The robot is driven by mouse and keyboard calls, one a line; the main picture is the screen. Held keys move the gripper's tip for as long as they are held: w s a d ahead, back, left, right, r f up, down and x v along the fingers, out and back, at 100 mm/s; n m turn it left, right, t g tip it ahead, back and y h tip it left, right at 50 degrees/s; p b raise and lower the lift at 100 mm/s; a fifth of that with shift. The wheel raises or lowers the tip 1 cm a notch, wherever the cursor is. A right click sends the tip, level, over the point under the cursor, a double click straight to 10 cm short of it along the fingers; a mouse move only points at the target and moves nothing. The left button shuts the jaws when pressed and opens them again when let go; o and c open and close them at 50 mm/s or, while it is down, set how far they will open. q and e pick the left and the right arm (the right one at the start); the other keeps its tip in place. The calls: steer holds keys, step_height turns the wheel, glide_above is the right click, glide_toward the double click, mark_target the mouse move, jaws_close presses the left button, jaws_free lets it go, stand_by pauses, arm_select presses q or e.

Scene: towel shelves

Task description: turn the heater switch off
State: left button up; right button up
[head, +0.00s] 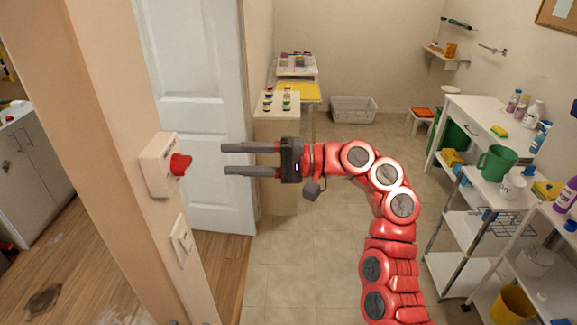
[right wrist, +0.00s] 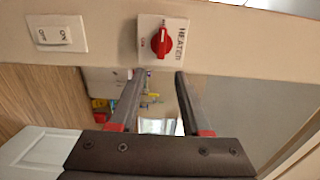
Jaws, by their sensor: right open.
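The heater switch is a white box (head: 158,166) with a red knob (head: 181,164), fixed to the end face of the wall at the left in the head view. In the right wrist view the box (right wrist: 176,55) reads HEATER, and its red knob (right wrist: 161,41) has a white line running along it. My right gripper (head: 223,159) is open and empty, its two fingers pointing at the knob with a gap between. In the right wrist view its fingertips (right wrist: 159,74) sit just below the knob, apart from it. My left gripper is not in view.
A white rocker switch (head: 182,240) sits on the wall below the heater box; it also shows in the right wrist view (right wrist: 57,33). A pale blue door (head: 200,110) stands behind. Shelves (head: 480,130) with bottles and mugs line the right. The tiled floor (head: 310,245) is clear.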

steer(key=d+b, duration=0.2)
steer(key=d, duration=0.8)
steer(key=shift+s+d, duration=0.15)
steer(key=shift+s, duration=0.05)
